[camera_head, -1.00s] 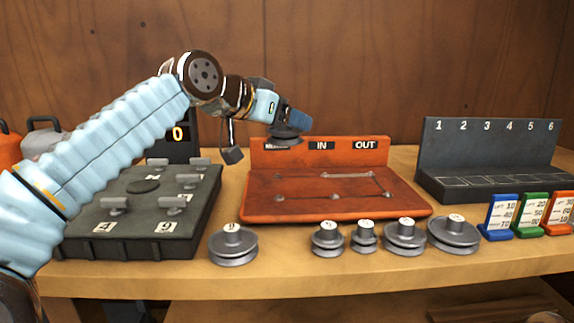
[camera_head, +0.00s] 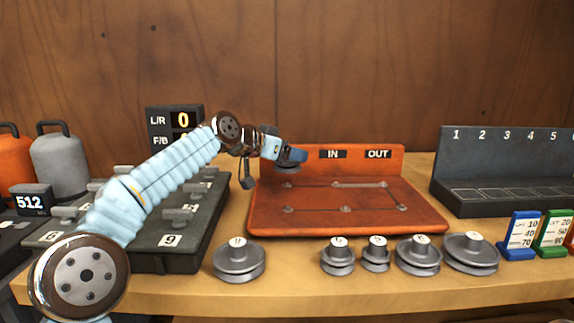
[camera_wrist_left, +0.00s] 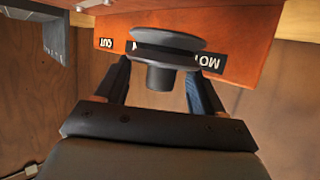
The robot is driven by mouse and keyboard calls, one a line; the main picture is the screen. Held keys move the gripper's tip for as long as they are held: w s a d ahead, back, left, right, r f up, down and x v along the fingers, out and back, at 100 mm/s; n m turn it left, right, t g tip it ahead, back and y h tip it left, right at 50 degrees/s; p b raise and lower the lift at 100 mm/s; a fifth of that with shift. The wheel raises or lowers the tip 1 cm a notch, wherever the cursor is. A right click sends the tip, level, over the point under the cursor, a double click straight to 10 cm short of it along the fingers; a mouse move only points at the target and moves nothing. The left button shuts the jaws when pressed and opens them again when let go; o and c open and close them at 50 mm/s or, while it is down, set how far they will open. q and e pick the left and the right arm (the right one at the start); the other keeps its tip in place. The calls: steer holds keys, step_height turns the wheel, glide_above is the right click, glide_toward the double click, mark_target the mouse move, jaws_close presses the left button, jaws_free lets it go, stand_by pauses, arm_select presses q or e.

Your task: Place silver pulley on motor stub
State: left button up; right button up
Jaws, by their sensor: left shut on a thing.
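My left gripper (camera_head: 290,160) is over the back left part of the orange board (camera_head: 335,222), near the board's upright back panel. It is shut on a silver pulley (camera_head: 288,169), which hangs just above the board's back left corner area. The left wrist view shows the same pulley (camera_wrist_left: 165,52) between the two dark fingers, its hub toward the camera. The gripper hides the left label on the panel in the head view; the wrist view shows part of it, reading "MO". The motor stub under the pulley is hidden. My right gripper is not in view.
Several grey pulleys, such as a large one (camera_head: 239,262), stand along the table's front edge. A dark block with handles (camera_head: 160,258) is at left. A dark numbered rack (camera_head: 500,195) and coloured cards (camera_head: 519,238) are at right.

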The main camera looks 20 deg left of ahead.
mark_target(287, 169)
arm_select(q)
step_height(287, 169, down, 3)
steer(key=shift+w+a+f+b, duration=0.1)
steer(key=shift+w+f+b, duration=0.1)
steer(key=shift+b, duration=0.1)
steer(key=shift+f+b, duration=0.65)
steer(key=o, duration=1.4)
